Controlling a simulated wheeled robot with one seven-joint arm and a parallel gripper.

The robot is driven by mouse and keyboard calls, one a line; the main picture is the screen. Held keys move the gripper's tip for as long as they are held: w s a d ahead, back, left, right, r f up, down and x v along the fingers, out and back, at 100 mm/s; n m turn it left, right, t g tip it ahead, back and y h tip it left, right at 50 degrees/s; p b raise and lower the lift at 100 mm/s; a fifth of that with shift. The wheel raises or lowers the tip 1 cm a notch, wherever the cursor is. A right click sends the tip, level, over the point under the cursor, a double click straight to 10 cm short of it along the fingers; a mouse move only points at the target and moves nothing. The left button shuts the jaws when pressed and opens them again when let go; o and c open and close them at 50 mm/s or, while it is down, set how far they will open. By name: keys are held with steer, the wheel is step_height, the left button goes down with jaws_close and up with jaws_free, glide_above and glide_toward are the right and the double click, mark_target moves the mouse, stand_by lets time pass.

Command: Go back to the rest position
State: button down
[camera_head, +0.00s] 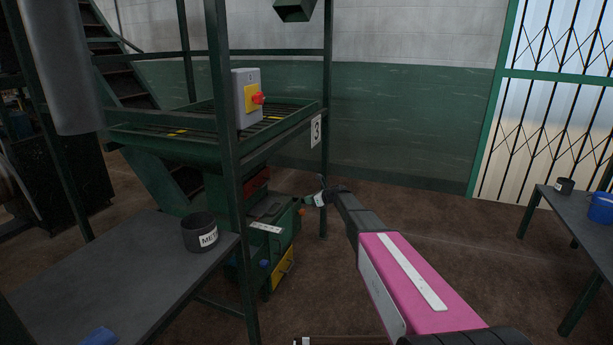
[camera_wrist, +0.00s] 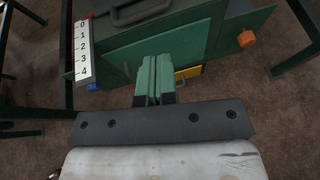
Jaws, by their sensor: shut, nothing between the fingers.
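My gripper (camera_head: 316,198) is at the end of my outstretched pink arm in the head view, a little right of the green machine box (camera_head: 268,233) under the frame. In the wrist view my gripper (camera_wrist: 155,62) has its two green fingers together with nothing between them. Behind the fingers, the wrist view shows the front of the green box (camera_wrist: 120,60), with a 0 to 4 scale strip (camera_wrist: 83,48) and an orange knob (camera_wrist: 246,39). I cannot tell how far the fingertips are from the box.
A green frame (camera_head: 328,120) marked 3 carries a grey switch box (camera_head: 240,98) with a red knob. A grey table (camera_head: 130,275) with a dark pot (camera_head: 199,233) stands at left. Another table (camera_head: 585,225) with a blue tub (camera_head: 600,207) stands at right. Brown floor between is clear.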

steer(key=s+d+r+m+t+h, duration=0.25)
steer(key=d+m+t, duration=0.25)
steer(key=m, duration=0.4)
steer(key=s+d+r+m+t+h, duration=0.2)
steer(key=d+r+m+t+h, duration=0.2)
steer(key=d+m, duration=0.3)
steer(key=s+d+f+m+g+h, duration=0.2)
steer(key=s+d+m+h, duration=0.6)
steer(key=m, duration=0.5)
steer(key=s+d+f+m+g, duration=0.2)
steer(key=s+m+g, duration=0.1)
steer(key=s+m, duration=0.3)
steer(key=s+d+f+m+g, duration=0.2)
steer(key=s+m, duration=0.2)
steer(key=s, duration=0.4)
steer(key=s+a+f+m+g+y, duration=0.1)
steer(key=s+m+g, duration=0.3)
steer(key=s, duration=0.6)
steer(key=s+a+f+m+g+y, duration=0.1)
steer(key=s+a+m+g, duration=0.2)
steer(key=s, duration=0.7)
steer(key=shift+f+m+g+y, duration=0.4)
steer(key=shift+m+g, duration=0.1)
steer(key=shift+m, duration=0.4)
steer(key=shift+a, duration=0.1)
